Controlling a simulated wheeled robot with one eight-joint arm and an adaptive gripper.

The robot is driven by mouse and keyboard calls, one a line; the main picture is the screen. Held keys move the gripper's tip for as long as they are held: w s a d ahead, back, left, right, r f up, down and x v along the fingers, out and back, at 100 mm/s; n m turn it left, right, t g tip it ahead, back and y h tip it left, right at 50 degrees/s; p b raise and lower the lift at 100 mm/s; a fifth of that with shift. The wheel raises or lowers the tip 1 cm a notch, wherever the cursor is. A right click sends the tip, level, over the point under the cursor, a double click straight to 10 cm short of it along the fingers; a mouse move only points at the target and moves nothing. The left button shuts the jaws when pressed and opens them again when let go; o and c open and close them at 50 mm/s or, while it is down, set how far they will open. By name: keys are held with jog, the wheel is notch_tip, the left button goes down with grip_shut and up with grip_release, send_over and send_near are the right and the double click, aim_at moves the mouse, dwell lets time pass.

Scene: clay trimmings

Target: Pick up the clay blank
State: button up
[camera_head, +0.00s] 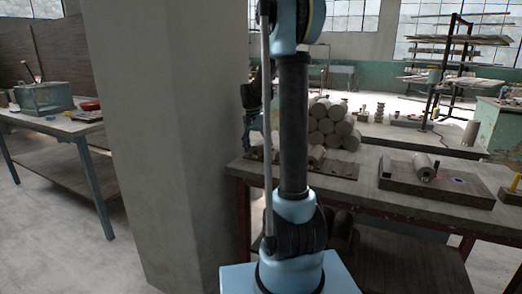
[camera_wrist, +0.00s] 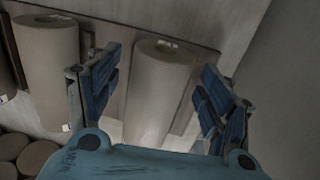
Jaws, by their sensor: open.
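A grey-brown cylindrical clay blank (camera_wrist: 158,95) lies on a dark board, between the two spread fingers of my gripper (camera_wrist: 159,63) in the wrist view. Gaps show between the blank and both fingers. Its lower end is hidden behind my gripper's body. A second similar cylinder (camera_wrist: 48,65) lies to the left, outside the left finger. In the head view my gripper (camera_head: 252,142) is partly hidden behind my arm, low over the workbench. I cannot tell there which cylinder lies under it.
Another cylinder (camera_head: 425,167) lies on a separate block to the right. A concrete pillar (camera_head: 165,120) stands close on the left. A side table (camera_head: 50,122) is beyond it.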

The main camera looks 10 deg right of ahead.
jog(key=shift+f, duration=0.1)
jog(key=shift+c, duration=0.6)
jog(key=c, duration=1.5)
